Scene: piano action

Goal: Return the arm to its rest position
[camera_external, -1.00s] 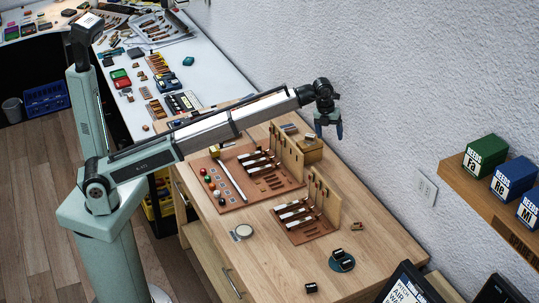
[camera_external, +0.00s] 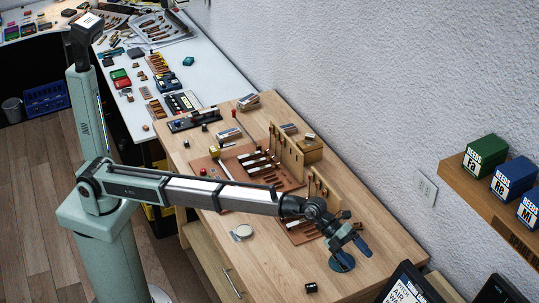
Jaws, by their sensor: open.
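My arm reaches low across the wooden workbench (camera_external: 285,262). My gripper (camera_external: 351,250) is open, with dark blue fingers spread, over the bench's front right part. It appears empty. It is at or above a round teal dish (camera_external: 342,265), which it partly covers. I cannot tell the height between them. My forearm hides parts of the two brown boards with piano action parts: the rear board (camera_external: 290,182) and the front board (camera_external: 300,236).
A round pale disc (camera_external: 243,231) and a small black block (camera_external: 311,287) lie on the bench. Small boxes (camera_external: 248,102) stand at its back. A wall shelf with reed boxes (camera_external: 486,157) is at the right. Dark boxes (camera_external: 408,285) stand at the lower right.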

